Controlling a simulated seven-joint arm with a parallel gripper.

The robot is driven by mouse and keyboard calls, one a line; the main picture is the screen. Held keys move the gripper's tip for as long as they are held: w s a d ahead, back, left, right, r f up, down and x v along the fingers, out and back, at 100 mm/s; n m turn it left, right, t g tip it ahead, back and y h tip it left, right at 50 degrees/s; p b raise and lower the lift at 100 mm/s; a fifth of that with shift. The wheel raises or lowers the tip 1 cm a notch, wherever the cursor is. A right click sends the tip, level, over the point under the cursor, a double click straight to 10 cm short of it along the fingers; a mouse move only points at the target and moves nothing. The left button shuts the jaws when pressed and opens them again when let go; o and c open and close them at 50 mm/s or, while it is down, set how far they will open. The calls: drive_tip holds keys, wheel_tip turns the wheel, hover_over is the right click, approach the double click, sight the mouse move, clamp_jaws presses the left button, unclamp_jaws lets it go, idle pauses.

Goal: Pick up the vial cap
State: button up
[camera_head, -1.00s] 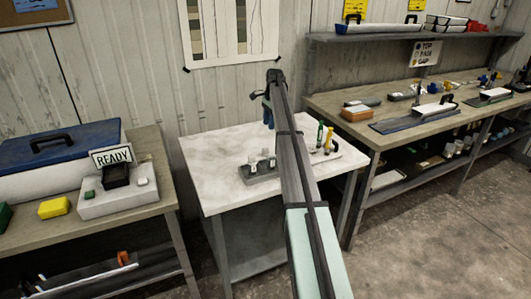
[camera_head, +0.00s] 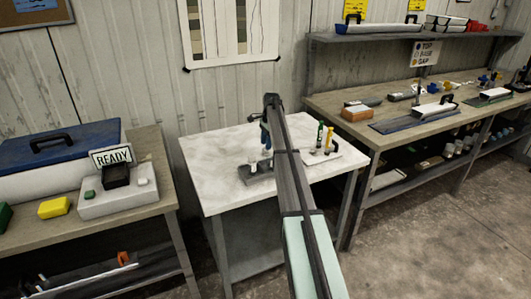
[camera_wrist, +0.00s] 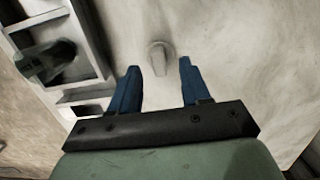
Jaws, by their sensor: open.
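A small pale, rounded piece that looks like the vial cap (camera_wrist: 160,57) lies on the white marbled tabletop in the wrist view. It is ahead of my gripper (camera_wrist: 157,72), roughly in line with the gap between the two blue fingers. The fingers are apart with nothing between them, and I see no contact with the cap. In the head view my gripper (camera_head: 265,138) is over the table, partly hidden behind my arm. I cannot pick out the cap there.
A green bottle (camera_head: 320,134) and a yellow item (camera_head: 329,141) stand to the right. A dark round item (camera_wrist: 45,62) sits in a grey holder at left.

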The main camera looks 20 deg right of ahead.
drive_tip(key=f, duration=0.3)
drive_tip(key=shift+a+f, duration=0.2)
drive_tip(key=shift+a, duration=0.1)
clamp_jaws()
wheel_tip(320, 180, up, 12)
drive_tip(key=s+a+r, duration=0.1)
drive_tip(key=s, duration=0.5)
drive_tip(key=s+a+r, duration=0.1)
drive_tip(key=s+a, duration=0.1)
drive_tip(key=s, duration=0.5)
drive_tip(key=shift+a+t+h, duration=0.25)
drive_tip(key=shift+t+h, duration=0.05)
